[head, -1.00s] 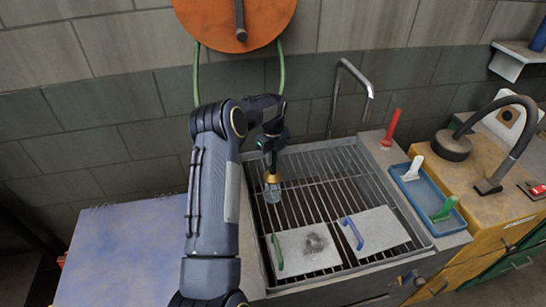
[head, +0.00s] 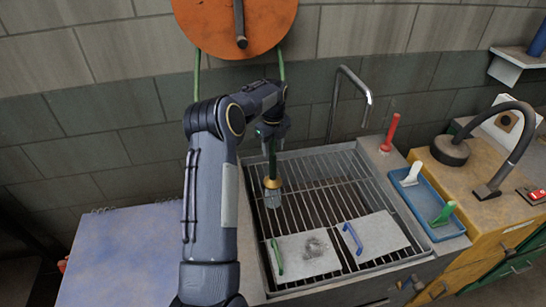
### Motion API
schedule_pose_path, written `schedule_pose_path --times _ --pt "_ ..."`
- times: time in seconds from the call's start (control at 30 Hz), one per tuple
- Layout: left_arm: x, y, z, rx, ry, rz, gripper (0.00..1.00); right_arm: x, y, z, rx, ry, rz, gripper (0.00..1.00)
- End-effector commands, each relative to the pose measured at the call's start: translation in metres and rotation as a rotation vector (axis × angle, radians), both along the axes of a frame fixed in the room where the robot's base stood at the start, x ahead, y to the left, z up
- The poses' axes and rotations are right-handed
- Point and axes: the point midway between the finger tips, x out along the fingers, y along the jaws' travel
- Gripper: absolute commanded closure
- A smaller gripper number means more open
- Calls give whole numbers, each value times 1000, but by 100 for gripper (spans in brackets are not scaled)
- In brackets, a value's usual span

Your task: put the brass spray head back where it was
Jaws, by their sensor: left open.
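The brass spray head (head: 272,183) is over the left part of the sink grate, with a brass collar and a greyish nozzle pointing down. A dark green length, hose or handle, runs up from it to my left gripper (head: 271,138). My left gripper is open, above the brass collar and around or beside the green length; I cannot tell which. I cannot tell whether the nozzle touches the grate or hangs above it. My right gripper is not in view.
An orange reel (head: 236,18) with green hose is on the wall. The sink grate (head: 318,190) carries two grey plates with green and blue handles. A bent tap (head: 354,80) stands behind. A blue tray (head: 428,205) with two brushes is at right.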

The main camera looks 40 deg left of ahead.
Motion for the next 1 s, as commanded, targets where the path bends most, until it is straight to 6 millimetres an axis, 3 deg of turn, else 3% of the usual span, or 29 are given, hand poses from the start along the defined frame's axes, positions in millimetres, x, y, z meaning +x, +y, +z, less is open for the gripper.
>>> schedule_pose_path --times 0.2,0.47,0.57,0.63,0.8,0.9,1.0 --pt "1 0 38 0 -2 0 54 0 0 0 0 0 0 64" --pt "-1 -1 53 -1 -4 6 54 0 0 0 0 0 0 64" --pt "-7 -11 70 -5 -25 64 54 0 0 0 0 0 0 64" --pt "-17 -26 94 -17 -58 156 54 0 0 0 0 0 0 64" --pt "-76 -86 157 -103 -156 526 54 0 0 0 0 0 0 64" --pt "-124 -124 179 -189 -194 778 54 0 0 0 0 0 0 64" --pt "-176 -162 186 -295 -207 1033 54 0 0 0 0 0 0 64"
